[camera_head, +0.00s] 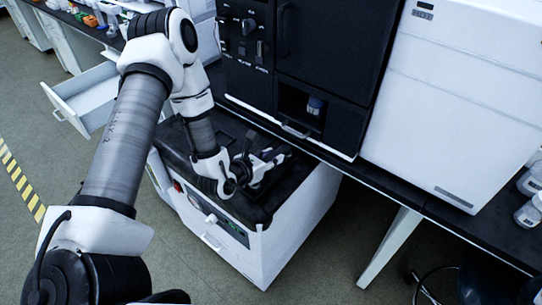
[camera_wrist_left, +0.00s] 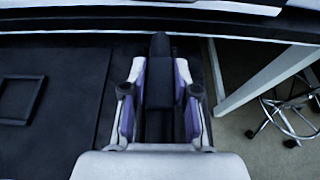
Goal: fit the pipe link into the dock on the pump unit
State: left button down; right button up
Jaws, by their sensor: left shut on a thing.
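The pump unit (camera_head: 290,232) is a low white cabinet with a black top, below the bench in the middle of the head view. My left gripper (camera_head: 272,160) is low over its top. In the left wrist view my left gripper (camera_wrist_left: 160,100) is shut on a dark, long piece, which appears to be the pipe link (camera_wrist_left: 160,72), pointing away from the wrist. A dark square frame (camera_wrist_left: 38,100) lies on the black top to the left; I cannot tell whether it is the dock. The link's far end and any contact below are unclear. My right gripper is out of view.
A black instrument (camera_head: 330,45) with a vial in its recess (camera_head: 315,103) stands behind the pump unit. A white instrument (camera_head: 465,95) is at right. An open drawer (camera_head: 90,98) juts out at left. A bench leg (camera_wrist_left: 265,85) and stool (camera_wrist_left: 290,118) stand right.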

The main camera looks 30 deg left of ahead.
pick_arm(q)
jog(key=shift+f+b, duration=0.3)
jog(key=shift+b, duration=0.05)
dwell(0.4)
jog(key=c, duration=0.8)
grip_release()
jog(key=v, duration=0.7)
jog(key=shift+s+r, duration=0.1)
jog(key=shift+s, duration=0.25)
jog(key=shift+w, duration=0.1)
